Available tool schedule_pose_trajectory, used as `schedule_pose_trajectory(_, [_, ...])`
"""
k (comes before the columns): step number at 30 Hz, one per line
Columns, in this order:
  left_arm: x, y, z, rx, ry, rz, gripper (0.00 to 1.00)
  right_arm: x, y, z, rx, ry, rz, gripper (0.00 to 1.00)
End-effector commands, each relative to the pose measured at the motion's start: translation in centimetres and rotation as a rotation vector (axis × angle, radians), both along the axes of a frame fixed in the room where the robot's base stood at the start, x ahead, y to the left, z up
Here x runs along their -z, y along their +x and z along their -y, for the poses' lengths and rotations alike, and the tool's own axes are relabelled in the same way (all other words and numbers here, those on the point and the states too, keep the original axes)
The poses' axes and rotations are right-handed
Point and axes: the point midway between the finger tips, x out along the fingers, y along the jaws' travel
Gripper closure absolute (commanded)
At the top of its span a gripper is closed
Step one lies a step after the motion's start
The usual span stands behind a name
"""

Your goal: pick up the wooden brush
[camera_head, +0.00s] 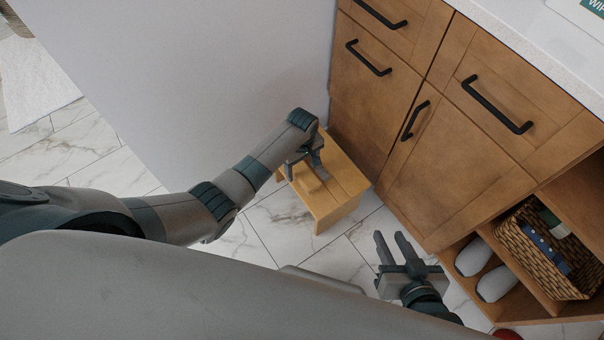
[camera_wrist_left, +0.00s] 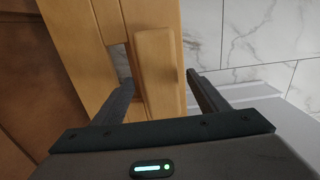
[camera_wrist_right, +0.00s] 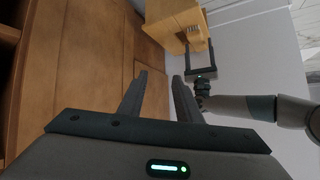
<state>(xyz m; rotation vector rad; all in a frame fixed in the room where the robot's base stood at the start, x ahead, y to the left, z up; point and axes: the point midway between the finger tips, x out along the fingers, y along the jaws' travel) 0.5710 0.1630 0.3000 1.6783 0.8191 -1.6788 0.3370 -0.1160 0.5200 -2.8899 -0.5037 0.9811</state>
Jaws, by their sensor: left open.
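The wooden brush (camera_head: 308,181) lies on top of a small wooden stool (camera_head: 345,180). Its light wood matches the stool. My left gripper (camera_head: 303,168) is open over the brush, coming from above and partly hiding it in the head view. In the left wrist view the brush (camera_wrist_left: 158,65) runs lengthwise between the two spread fingers, with a gap on each side. I cannot tell how far the fingertips are above the stool top. My right gripper (camera_head: 389,245) is open and empty over the floor, away from the stool.
A wooden cabinet (camera_head: 455,165) with black handles stands right behind the stool. A wicker basket (camera_head: 535,262) and rolled grey towels (camera_head: 484,270) sit on its open shelves. A pale wall (camera_head: 200,80) rises behind the stool. The marble floor (camera_head: 255,235) in front is clear.

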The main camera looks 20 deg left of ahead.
Motion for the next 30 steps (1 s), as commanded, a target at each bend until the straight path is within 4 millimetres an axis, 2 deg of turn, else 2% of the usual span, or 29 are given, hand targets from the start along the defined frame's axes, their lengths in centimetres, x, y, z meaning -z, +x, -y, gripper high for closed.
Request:
schedule_pose_trajectory(3, [1.2, 0.0, 0.0, 0.000, 0.000, 0.000, 0.33, -0.9, 0.9, -0.6, 0.000, 0.018, 0.074, 0.69])
schedule_pose_trajectory(10, [2.1, 0.0, 0.0, -0.001, 0.000, 0.000, 0.33, -2.3, 1.7, -1.1, 0.001, 0.040, 0.159, 0.69])
schedule_pose_trajectory(25, [2.1, 0.0, 0.0, -0.001, 0.000, 0.000, 0.33, -2.5, 1.8, -1.1, 0.002, 0.042, 0.167, 0.69])
schedule_pose_trajectory(26, [2.1, 0.0, 0.0, -0.001, 0.001, 0.001, 0.35, -2.5, 1.8, -1.1, 0.002, 0.042, 0.167, 0.69])
schedule_pose_trajectory(30, [2.1, 0.0, 0.0, -0.001, 0.000, 0.000, 0.69, -2.5, 1.8, -1.1, 0.002, 0.042, 0.167, 0.69])
